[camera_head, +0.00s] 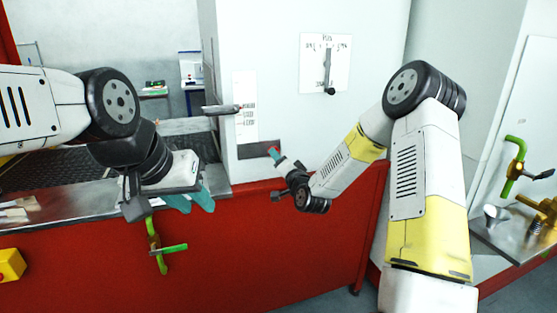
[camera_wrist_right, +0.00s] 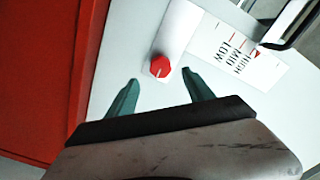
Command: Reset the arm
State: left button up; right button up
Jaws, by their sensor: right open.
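My right gripper (camera_wrist_right: 158,83) is open, with its two teal fingers apart and nothing held between them. In the right wrist view, a red hexagonal knob (camera_wrist_right: 160,66) on the white panel lies just beyond and between the fingertips. I cannot tell the distance to it. In the head view, my right gripper (camera_head: 273,153) is by the white machine wall, and the knob is not visible. My left gripper (camera_head: 191,203) points down in front of the metal ledge at the left. Its teal fingers are close to each other, and the jaw gap is unclear.
A label (camera_wrist_right: 236,50) reading LOW, MID, HIGH is beside the knob. A lever (camera_head: 329,72) sits on a marked plate higher up. A green-handled valve (camera_head: 160,247) is on the red front (camera_head: 260,245), below my left gripper. A dark mesh belt (camera_head: 60,170) lies at left, valves on a right shelf (camera_head: 505,235).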

jog(key=s+d+r+n+g+h, duration=0.1)
jog(key=s+d+r+n+g, duration=0.2)
jog(key=s+r, duration=0.3)
jog(key=s+d+r+n+g+h, duration=0.2)
jog(key=s+d+r+n+g, duration=0.15)
jog(key=s, duration=0.55)
jog(key=s+d+r+g, duration=0.1)
jog(key=s+d+g, duration=0.1)
jog(key=s, duration=1)
jog(key=s+d+g, duration=0.2)
jog(key=s+d, duration=0.1)
jog(key=s, duration=1)
jog(key=shift+r+n, duration=0.35)
jog(key=shift+n, duration=0.1)
